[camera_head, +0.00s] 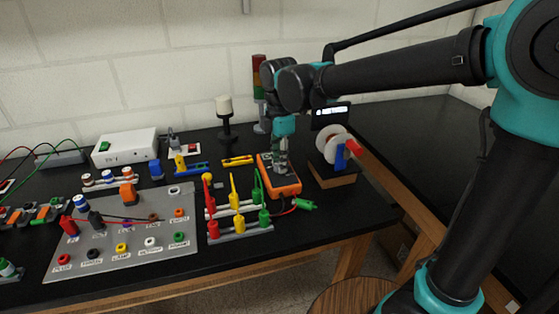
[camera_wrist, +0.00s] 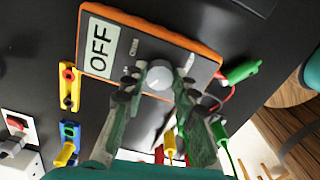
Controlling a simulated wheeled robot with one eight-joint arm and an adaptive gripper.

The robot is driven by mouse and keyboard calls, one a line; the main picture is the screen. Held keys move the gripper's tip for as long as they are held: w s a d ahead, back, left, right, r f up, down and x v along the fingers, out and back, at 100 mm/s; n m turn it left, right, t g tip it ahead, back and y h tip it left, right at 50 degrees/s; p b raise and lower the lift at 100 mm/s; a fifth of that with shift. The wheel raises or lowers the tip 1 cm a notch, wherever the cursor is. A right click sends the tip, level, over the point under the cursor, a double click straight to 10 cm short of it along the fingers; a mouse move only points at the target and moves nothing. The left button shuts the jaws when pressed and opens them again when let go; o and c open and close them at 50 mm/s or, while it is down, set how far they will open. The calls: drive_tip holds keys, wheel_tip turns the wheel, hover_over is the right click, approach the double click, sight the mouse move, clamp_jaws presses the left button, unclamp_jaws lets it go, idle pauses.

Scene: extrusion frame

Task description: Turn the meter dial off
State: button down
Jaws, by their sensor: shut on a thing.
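The orange meter (camera_head: 288,190) lies on the black bench below my gripper (camera_head: 281,166). In the wrist view the meter (camera_wrist: 140,38) shows its grey face and a light display (camera_wrist: 101,46) reading "OFF". The round grey dial (camera_wrist: 159,77) sits between my two green fingertips (camera_wrist: 163,80), one on each side of it. My gripper is shut on the dial. Which way the dial's mark points is too small to tell. In the head view the fingers hide the dial.
A green plug (camera_wrist: 240,73) with a red lead is at the meter's end. Red, yellow and green probes (camera_head: 234,190) stand in a rack to the left. A spool on a wooden base (camera_head: 333,177) stands close on the right. The far right bench is clear.

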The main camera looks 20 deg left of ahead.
drive_tip(key=c, duration=1.2)
unclamp_jaws()
wheel_tip(320, 180, up, 12)
